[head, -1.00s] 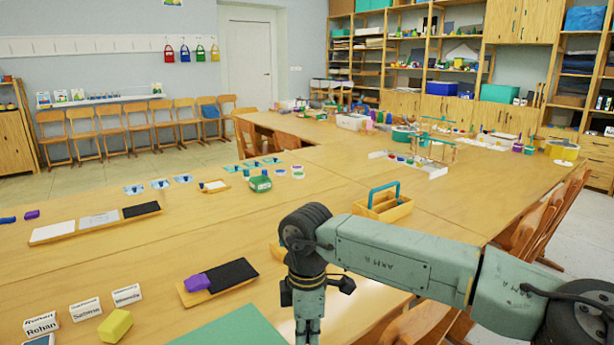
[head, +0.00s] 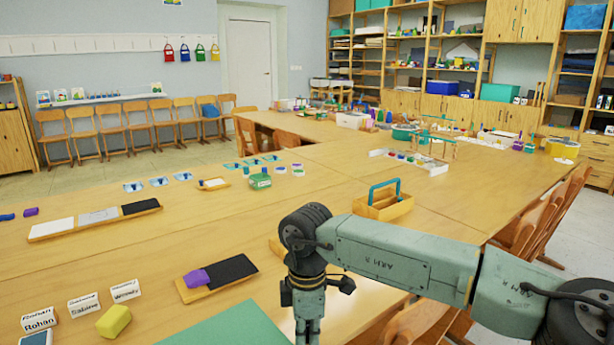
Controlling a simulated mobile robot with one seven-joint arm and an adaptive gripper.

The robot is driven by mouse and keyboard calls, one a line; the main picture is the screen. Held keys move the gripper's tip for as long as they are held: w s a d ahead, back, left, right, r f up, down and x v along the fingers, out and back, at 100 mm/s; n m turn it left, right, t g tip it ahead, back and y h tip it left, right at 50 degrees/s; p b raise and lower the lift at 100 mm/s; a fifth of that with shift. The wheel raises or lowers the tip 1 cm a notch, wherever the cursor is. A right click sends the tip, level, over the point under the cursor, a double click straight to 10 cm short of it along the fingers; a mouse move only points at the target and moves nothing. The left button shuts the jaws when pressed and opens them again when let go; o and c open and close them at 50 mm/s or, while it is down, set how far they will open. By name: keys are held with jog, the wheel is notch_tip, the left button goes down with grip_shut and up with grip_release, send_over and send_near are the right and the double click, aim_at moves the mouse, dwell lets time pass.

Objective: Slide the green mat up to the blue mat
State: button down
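The green mat (head: 232,328) lies flat on the near table at the bottom edge of the head view, and its near part is cut off. My gripper (head: 307,336) points down just right of the mat's right edge. Its fingertips run out of the bottom of the picture, so I cannot tell how far apart they are or whether they touch the mat or table. No blue mat can be made out in this view.
A tray with a purple eraser and black pad (head: 217,278) lies beyond the mat. A yellow block (head: 114,320) and name cards (head: 84,304) stand to the left. A wooden caddy with a blue handle (head: 383,206) stands behind my arm. Bare tabletop lies between.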

jog(key=shift+f, duration=0.2)
jog(key=shift+s+a+b, duration=0.25)
jog(key=shift+a+b, duration=0.1)
jog(key=shift+b, duration=0.15)
jog(key=shift+s+a+b, duration=1.25)
jog(key=shift+a+b, duration=0.15)
jog(key=shift+a, duration=0.15)
dwell(1.9)
jog(key=shift+w+d, duration=0.1)
jog(key=shift+d, duration=0.05)
jog(key=shift+w+d+b, duration=0.15)
jog(key=shift+d+b, duration=0.05)
jog(key=shift+b, duration=0.1)
jog(key=shift+d+r, duration=0.1)
